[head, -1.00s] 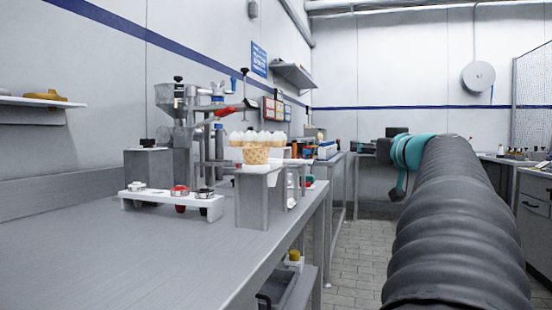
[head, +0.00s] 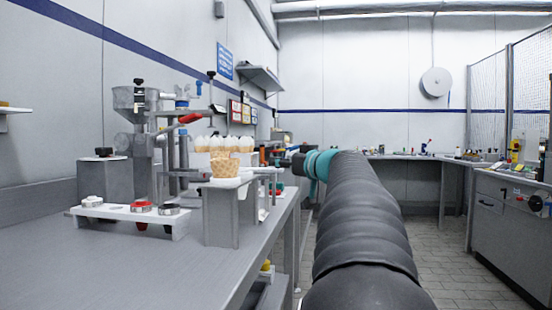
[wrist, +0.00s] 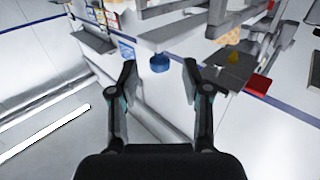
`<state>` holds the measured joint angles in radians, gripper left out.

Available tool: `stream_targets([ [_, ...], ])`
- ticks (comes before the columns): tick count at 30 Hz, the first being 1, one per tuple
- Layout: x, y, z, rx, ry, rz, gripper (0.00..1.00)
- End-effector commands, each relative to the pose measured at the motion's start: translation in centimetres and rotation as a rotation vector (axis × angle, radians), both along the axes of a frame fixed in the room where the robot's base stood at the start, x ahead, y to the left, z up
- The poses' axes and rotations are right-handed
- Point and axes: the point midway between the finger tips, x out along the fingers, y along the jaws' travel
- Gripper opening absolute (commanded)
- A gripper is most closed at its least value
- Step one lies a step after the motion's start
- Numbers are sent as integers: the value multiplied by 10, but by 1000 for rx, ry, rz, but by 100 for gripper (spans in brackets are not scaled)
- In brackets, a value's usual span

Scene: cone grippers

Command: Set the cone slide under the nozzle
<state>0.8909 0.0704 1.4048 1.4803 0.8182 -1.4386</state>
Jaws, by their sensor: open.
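The filling machine in the head view has a grey hopper (head: 133,98), a post and clamps with a red handle (head: 190,118). I cannot make out its nozzle tip clearly. Beside it a grey stand with a white top (head: 226,183) carries a waffle cone (head: 224,167), with several white-topped cones (head: 217,145) behind. I cannot tell which part is the cone slide. In the wrist view my gripper (wrist: 161,75) is open and empty, its fingers spread. A blue knob (wrist: 160,63) shows beyond and between the fingertips, apart from them. The arm hides the gripper in the head view.
A white rack with round-lidded holders (head: 130,213) stands at the bench's front left. The grey bench (head: 120,270) is bare nearer to me. A tiled aisle (head: 440,255) lies to its right, with a counter (head: 500,205) further right.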

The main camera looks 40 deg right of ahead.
Motion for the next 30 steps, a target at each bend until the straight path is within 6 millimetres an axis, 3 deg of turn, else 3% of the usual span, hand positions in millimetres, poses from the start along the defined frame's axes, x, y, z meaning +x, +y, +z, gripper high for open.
stream_targets([
  [7,29,-3,1,0,0,-1,48],
  [19,34,-3,0,-1,0,-2,48],
  [25,34,-3,0,-1,0,-2,0],
  [30,34,-4,0,-1,0,-2,0],
])
